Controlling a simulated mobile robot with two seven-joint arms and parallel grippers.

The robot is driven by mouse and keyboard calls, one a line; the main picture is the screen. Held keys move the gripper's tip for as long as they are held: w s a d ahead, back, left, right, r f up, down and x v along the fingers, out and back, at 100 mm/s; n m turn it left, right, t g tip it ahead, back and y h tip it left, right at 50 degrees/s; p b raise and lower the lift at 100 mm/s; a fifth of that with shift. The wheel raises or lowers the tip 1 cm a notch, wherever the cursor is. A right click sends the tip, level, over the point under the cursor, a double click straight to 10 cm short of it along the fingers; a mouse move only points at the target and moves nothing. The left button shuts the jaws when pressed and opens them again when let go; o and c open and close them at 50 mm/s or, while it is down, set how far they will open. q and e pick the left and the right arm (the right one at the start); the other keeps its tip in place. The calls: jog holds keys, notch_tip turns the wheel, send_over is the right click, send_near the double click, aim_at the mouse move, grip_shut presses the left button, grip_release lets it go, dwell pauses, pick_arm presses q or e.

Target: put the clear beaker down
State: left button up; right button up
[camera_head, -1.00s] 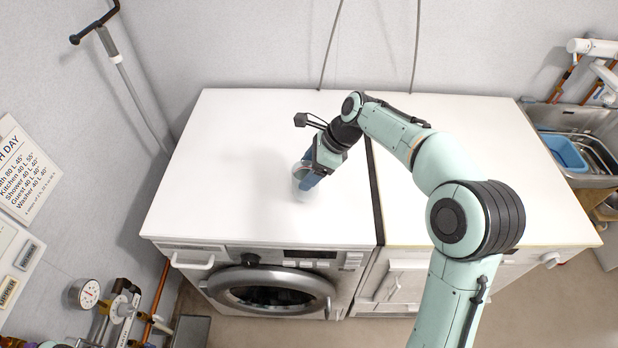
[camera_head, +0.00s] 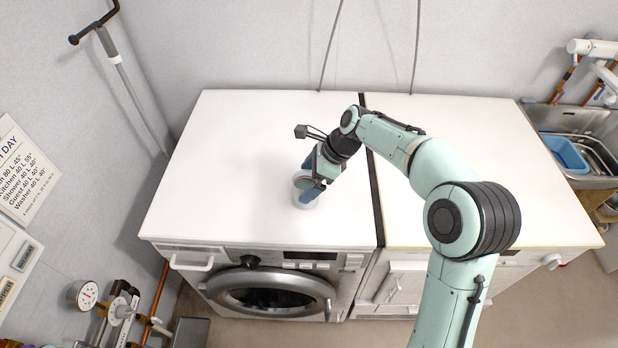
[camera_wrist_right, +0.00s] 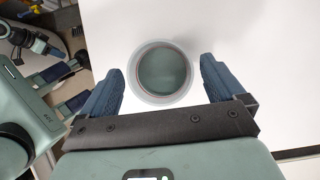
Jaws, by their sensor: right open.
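The clear beaker (camera_head: 305,190) stands upright on the white top of the washing machine (camera_head: 230,200), near its front right. In the right wrist view the beaker (camera_wrist_right: 161,74) shows from above as a round rim with a greenish inside. My right gripper (camera_head: 312,180) is at the beaker. In the wrist view its two blue fingers (camera_wrist_right: 160,88) are spread on either side of the beaker, with gaps showing between fingers and wall. My left gripper is not seen in the head view.
A dark gap (camera_head: 372,180) separates the washer top from the second white top (camera_head: 450,130) on the right. A sink with a blue tub (camera_head: 565,152) is at the far right. The washer top left of the beaker is clear.

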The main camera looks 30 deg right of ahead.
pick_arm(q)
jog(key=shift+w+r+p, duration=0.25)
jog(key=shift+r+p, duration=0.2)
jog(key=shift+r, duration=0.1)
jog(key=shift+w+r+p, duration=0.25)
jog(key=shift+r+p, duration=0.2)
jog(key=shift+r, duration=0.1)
pick_arm(e)
jog(key=v, duration=1.2)
jog(key=shift+r, duration=0.15)
